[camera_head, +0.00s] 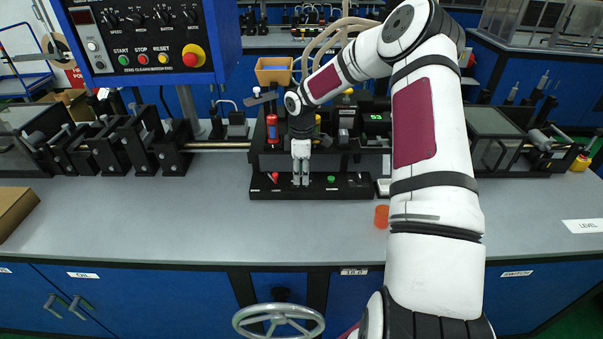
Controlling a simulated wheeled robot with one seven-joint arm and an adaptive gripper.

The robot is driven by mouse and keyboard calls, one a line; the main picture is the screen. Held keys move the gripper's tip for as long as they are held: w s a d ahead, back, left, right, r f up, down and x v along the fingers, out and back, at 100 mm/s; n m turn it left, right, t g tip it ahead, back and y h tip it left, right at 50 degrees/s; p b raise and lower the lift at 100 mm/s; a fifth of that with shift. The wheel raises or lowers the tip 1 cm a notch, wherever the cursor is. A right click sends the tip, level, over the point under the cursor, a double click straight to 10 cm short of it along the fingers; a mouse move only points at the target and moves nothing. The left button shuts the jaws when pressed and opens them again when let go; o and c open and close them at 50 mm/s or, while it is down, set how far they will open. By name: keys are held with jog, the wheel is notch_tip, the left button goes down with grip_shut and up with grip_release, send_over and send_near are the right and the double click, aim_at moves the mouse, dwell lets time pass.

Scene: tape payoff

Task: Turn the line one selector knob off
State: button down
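My gripper (301,181) points straight down over a low black panel (350,187) at the front of the black machine on the bench. Its two pale fingers are close together, and I cannot tell whether anything is between them. A red control (274,177) sits on the panel to the left of the fingers, and a green control (331,180) sits to the right. Both are apart from the fingers. No label for line one is readable, and any knob directly under or behind the fingers is hidden, so I cannot identify the line one selector knob.
A blue control box (150,75) with black knobs and start, stop and reset buttons hangs at upper left. A red cylinder (271,129) stands behind the panel. An orange cup-like item (382,216) is on the grey bench (190,220), whose front is mostly clear. A handwheel (278,320) is below.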

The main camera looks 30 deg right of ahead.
jog(key=shift+m, duration=0.4)
jog(key=m+b, duration=0.1)
jog(key=m, duration=0.4)
jog(key=shift+w+m, duration=0.1)
jog(key=shift+m, duration=0.2)
jog(key=m+b, duration=0.2)
jog(key=m, duration=0.3)
jog(key=shift+d, duration=0.1)
jog(key=shift+m, duration=0.4)
jog(key=c, duration=1.3)
grip_release()
jog(key=shift+r, duration=0.15)
